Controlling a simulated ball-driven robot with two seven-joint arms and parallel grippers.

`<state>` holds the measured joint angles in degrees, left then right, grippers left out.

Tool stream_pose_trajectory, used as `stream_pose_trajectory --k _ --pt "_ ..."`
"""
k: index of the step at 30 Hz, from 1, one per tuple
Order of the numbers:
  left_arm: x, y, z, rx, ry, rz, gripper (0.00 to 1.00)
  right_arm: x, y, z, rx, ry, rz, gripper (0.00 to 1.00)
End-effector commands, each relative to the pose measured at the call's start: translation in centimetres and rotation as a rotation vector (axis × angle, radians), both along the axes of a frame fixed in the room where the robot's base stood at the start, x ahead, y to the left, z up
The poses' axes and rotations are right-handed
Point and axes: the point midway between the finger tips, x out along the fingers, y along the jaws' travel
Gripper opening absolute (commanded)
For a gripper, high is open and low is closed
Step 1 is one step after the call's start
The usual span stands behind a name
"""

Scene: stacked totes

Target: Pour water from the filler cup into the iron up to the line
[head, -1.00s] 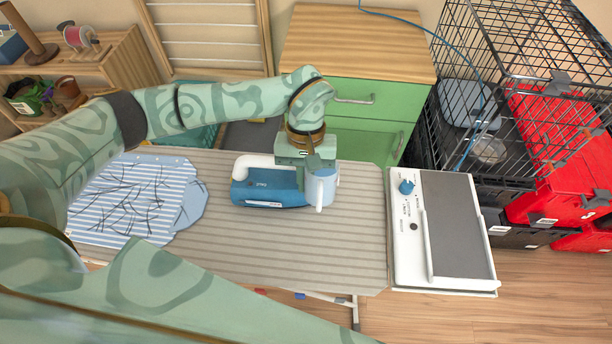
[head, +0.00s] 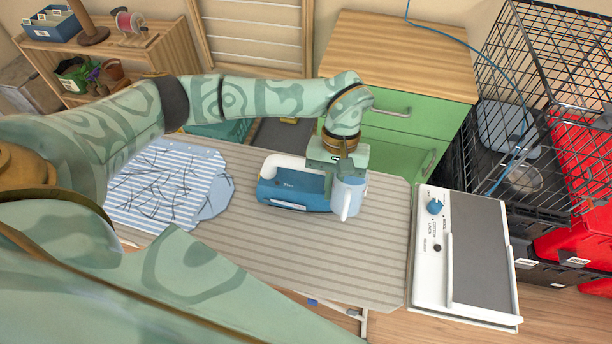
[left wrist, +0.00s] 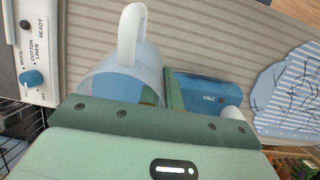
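The filler cup (head: 352,204) is a pale, translucent cup with a white handle and blue water inside. In the head view it is at the right end of the blue iron (head: 290,188), which lies on the striped board. My left gripper (head: 346,174) is at the cup's rim. In the left wrist view the cup (left wrist: 120,77) is close against the gripper, with its fingers seemingly pinching the wall. The iron (left wrist: 205,92), marked CALC, is just beside it. The iron's fill line and inlet cannot be made out. My right gripper is out of view.
A striped blue cloth (head: 160,190) lies on the board's left. A white control unit (head: 430,270) with a blue knob stands to the right. Green drawers (head: 395,120) are behind, wire crates and red totes (head: 570,232) at the right. The board's front (head: 330,250) is clear.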

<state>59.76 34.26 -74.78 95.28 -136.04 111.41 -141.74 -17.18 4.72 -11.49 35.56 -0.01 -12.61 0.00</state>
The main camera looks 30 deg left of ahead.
Motion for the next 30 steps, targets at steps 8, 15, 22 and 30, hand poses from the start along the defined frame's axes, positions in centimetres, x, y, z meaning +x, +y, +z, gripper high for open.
stream_pose_trajectory --k 8,15,22,30 --pt "0.01 -0.02 0.03 -0.001 0.0 -0.001 0.0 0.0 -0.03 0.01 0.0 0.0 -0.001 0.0" --pt "-0.02 -0.02 -0.19 -0.006 0.018 0.0 0.0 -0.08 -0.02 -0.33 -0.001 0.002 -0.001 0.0" --pt "-0.15 -0.06 -0.32 -0.019 0.058 -0.001 0.0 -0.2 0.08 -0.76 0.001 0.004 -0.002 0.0" --pt "-0.16 -0.08 -0.25 -0.019 0.058 -0.001 0.0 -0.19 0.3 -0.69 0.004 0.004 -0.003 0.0"
